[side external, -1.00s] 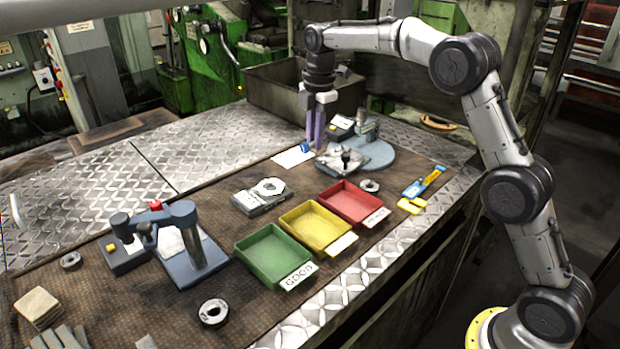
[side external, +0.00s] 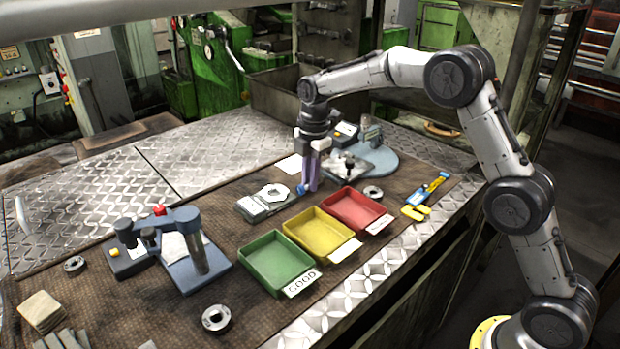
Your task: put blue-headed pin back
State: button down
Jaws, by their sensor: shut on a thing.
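My gripper (side external: 309,184), with purple fingers, points down over the mat behind the yellow and red trays. It is shut on the blue-headed pin (side external: 301,190), whose small blue head shows at the left side of the fingertips. The rest of the pin is hidden or too small to make out. Just left of the fingertips lies a grey block (side external: 252,208) with a pale hexagonal ring (side external: 271,193) on top. Whether the pin touches the block or the mat, I cannot tell.
Green (side external: 274,286), yellow (side external: 287,242) and red (side external: 374,228) trays stand in front. A blue-grey press (side external: 188,275) stands left. A blue-yellow tool (side external: 428,195) lies right.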

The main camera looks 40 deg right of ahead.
jog(key=c, duration=0.8)
grip_release()
jog(key=shift+f, duration=0.15)
jog(key=shift+c, duration=0.2)
notch_tip(320, 180, up, 12)
jog(key=shift+s, duration=0.4)
